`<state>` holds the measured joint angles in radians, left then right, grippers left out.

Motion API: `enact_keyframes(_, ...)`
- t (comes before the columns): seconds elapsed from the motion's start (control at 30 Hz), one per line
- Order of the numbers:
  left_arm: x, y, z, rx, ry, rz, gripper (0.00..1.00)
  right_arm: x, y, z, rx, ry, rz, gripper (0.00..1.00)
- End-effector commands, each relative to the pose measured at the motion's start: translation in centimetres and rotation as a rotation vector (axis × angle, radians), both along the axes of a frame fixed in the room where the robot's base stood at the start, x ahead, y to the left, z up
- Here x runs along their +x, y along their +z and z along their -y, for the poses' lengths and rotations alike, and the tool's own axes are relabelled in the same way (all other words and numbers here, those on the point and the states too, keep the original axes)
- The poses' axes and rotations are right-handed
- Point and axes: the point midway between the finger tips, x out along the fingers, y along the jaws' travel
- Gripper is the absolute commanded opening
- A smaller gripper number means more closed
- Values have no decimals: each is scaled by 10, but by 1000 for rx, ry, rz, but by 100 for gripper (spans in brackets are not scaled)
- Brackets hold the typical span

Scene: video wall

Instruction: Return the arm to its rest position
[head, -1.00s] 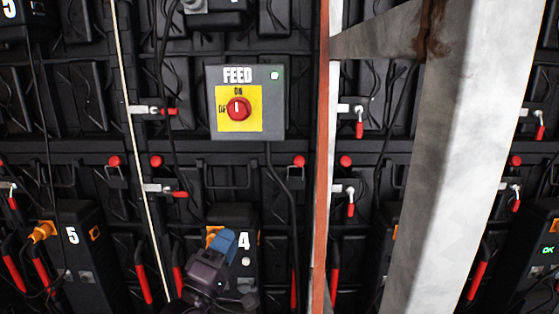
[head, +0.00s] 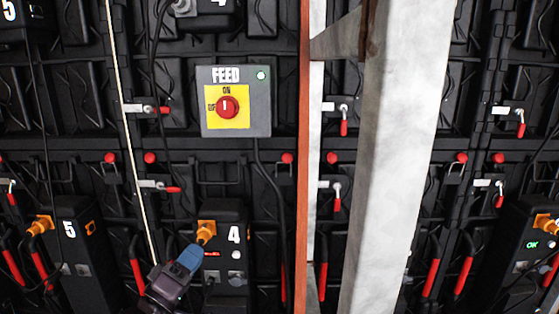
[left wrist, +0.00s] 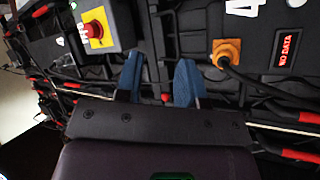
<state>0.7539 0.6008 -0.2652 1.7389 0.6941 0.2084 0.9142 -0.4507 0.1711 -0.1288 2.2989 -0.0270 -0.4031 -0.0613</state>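My left gripper (head: 190,255) is low in the head view, with dark body and blue fingers. It is just below and left of the orange plug (head: 206,231) on box 4 (head: 233,215). In the left wrist view the two blue fingers of my left gripper (left wrist: 160,75) stand apart with nothing between them. The orange plug (left wrist: 226,50) with its black cable shows there to the right of the fingers, seated in the box and apart from them. My right gripper is in neither view.
A grey FEED box (head: 236,101) with a red knob and lit green lamp is above. A thin pale cable (head: 128,130) hangs left of the gripper. A red-brown post (head: 304,150) and broad grey beam (head: 395,150) stand at right. Box 4's red NO DATA display (left wrist: 287,52) is lit.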

Motion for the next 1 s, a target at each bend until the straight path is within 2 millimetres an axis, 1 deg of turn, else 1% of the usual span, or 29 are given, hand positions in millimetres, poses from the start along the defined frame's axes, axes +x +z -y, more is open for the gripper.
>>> enact_keyframes(0.03,-9,-12,-3,37,12,-10,35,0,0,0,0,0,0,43)
enact_keyframes(0.17,-33,-42,-11,150,42,-36,35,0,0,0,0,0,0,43)
enact_keyframes(0.27,-59,-70,-19,261,64,-63,35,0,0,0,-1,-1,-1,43)
enact_keyframes(0.3,-71,-82,-23,311,75,-74,35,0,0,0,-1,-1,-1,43)
enact_keyframes(0.37,-90,-100,-28,393,87,-93,35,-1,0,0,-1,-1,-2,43)
enact_keyframes(0.4,-104,-111,-33,449,94,-105,35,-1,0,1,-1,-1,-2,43)
enact_keyframes(0.47,-125,-127,-39,534,104,-122,35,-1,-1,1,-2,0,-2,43)
enact_keyframes(0.6,-175,-160,-54,732,113,-161,35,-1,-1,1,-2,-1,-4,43)
enact_keyframes(0.67,-197,-172,-61,819,112,-178,35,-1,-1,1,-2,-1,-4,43)
enact_keyframes(0.8,-250,-194,-76,1019,98,-213,35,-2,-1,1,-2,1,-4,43)
enact_keyframes(0.87,-273,-202,-83,1105,87,-228,35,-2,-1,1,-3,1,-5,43)
enact_keyframes(1.0,-326,-214,-99,1302,49,-260,35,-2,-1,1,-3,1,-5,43)
